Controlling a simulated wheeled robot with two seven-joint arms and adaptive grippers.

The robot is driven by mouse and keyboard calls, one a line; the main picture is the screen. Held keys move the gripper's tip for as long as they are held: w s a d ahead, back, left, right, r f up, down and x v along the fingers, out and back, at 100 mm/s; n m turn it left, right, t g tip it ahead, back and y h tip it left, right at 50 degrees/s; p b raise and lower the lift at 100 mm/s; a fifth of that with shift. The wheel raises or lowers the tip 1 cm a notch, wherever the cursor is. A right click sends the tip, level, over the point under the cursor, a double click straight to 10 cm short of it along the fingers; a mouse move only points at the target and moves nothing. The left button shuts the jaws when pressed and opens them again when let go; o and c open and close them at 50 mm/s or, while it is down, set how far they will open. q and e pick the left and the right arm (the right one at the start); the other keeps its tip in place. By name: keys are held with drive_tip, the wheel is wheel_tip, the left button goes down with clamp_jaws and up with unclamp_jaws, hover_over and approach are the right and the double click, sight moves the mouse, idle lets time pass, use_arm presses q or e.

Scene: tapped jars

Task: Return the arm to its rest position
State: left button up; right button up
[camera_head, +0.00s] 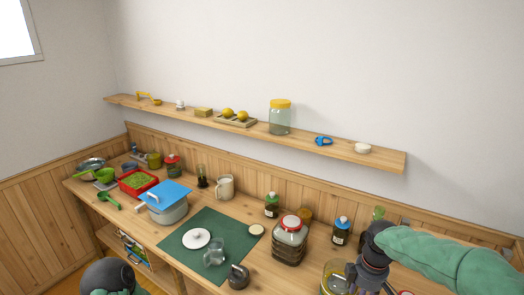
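My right arm (440,258) comes in from the right in a green sleeve. Its dark gripper (367,281) points down at the front right of the counter, close to a glass jar with yellowish contents (334,279). The gripper partly overlaps this jar in the picture; I cannot tell whether they touch. Its fingertips are small and partly cut off, so I cannot tell whether it is open or shut. A dark rounded part of my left arm (108,276) shows at the bottom left; my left gripper is not in view.
A large jar with dark contents (290,241) and a blue-capped bottle (341,232) stand left of my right gripper. A green mat (190,238) holds a white lid, a glass and a dark weight. A blue-covered pot (167,211) stands further left. A wall shelf (350,153) runs above.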

drive_tip(key=a+f+m, duration=0.1)
drive_tip(key=a+f, duration=0.2)
drive_tip(key=f, duration=0.3)
drive_tip(key=s+a+f+m+y, duration=0.1)
drive_tip(key=a+f, duration=0.2)
drive_tip(key=f, duration=0.3)
drive_tip(key=a+f+m+y+b, duration=0.1)
drive_tip(key=a+f+m, duration=0.1)
drive_tip(key=f, duration=0.4)
drive_tip(key=shift+s+a+f, duration=0.15)
drive_tip(key=shift+s+a, duration=0.05)
drive_tip(key=shift+a, duration=0.4)
use_arm(q)
drive_tip(key=f+b, duration=0.1)
drive_tip(key=f, duration=0.2)
drive_tip(key=shift+w+b, duration=0.35)
drive_tip(key=shift+w, duration=0.05)
use_arm(e)
drive_tip(key=s+a+f+m+y, duration=0.1)
drive_tip(key=s+a+f+m, duration=0.3)
drive_tip(key=s+f, duration=0.3)
drive_tip(key=s+a+f+m, duration=0.4)
drive_tip(key=s+f+m, duration=0.1)
drive_tip(key=s+f, duration=0.3)
drive_tip(key=shift+a+f+m+y, duration=0.15)
drive_tip(key=shift+f+m+y, duration=0.25)
drive_tip(key=shift+f, duration=0.5)
